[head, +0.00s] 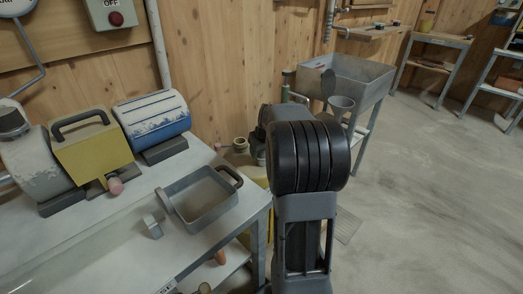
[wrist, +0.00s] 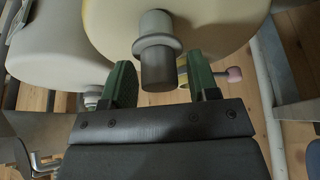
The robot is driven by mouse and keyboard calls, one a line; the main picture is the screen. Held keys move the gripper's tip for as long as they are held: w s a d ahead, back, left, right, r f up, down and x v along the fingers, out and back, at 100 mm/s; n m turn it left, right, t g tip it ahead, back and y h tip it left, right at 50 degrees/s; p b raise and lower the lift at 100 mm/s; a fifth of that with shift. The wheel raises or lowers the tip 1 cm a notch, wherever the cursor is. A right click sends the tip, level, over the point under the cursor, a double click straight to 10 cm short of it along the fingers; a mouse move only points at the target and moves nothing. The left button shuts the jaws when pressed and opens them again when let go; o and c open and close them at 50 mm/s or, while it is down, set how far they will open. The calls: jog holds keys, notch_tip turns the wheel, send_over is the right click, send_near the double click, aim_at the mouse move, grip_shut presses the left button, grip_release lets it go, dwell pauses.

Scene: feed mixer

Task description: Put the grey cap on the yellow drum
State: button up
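In the wrist view, the yellow drum (wrist: 215,25) fills the upper middle, with its pale rounded side toward me. A grey flanged cylinder (wrist: 158,68), which looks like the grey cap, stands in front of the drum. I cannot tell whether it is seated on the drum. My gripper (wrist: 160,72) has its two green fingers spread on either side of this cylinder. A gap shows at the right finger; the left finger is very close to the flange. In the head view my arm hides the fingers and the cap. Some yellow surface (head: 262,236) shows beyond the table's end.
In the head view the table (head: 130,225) holds a grey tray (head: 207,222) and a blue drum (head: 152,117). Open floor (head: 430,200) lies right.

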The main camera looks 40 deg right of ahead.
jog(key=o, duration=0.3)
jog(key=shift+r, duration=0.1)
jog(key=shift+r, duration=0.25)
jog(key=p+v, duration=0.4)
jog(key=v, duration=0.7)
jog(key=shift+s+r, duration=0.2)
jog(key=shift+r, duration=0.1)
jog(key=s+a+r+p, duration=0.4)
jog(key=a+r+p, duration=0.3)
jog(key=p, duration=0.2)
jog(key=s+a+r+n+p, duration=0.1)
jog(key=s+a+r+p, duration=0.3)
jog(key=a+r+p, duration=0.3)
jog(key=s+a+r+n+p, duration=0.1)
jog(key=s+a+r+p, duration=0.4)
jog(key=a+r+p, duration=0.3)
jog(key=shift+s+a+r+g+y+p, duration=0.1)
jog(key=shift+a+g+y+p, duration=0.25)
jog(key=shift+p, duration=1.3)
jog(key=shift+s+a+r+p, duration=0.1)
jog(key=shift+s+a+p, duration=0.1)
jog(key=shift+s+p, duration=0.2)
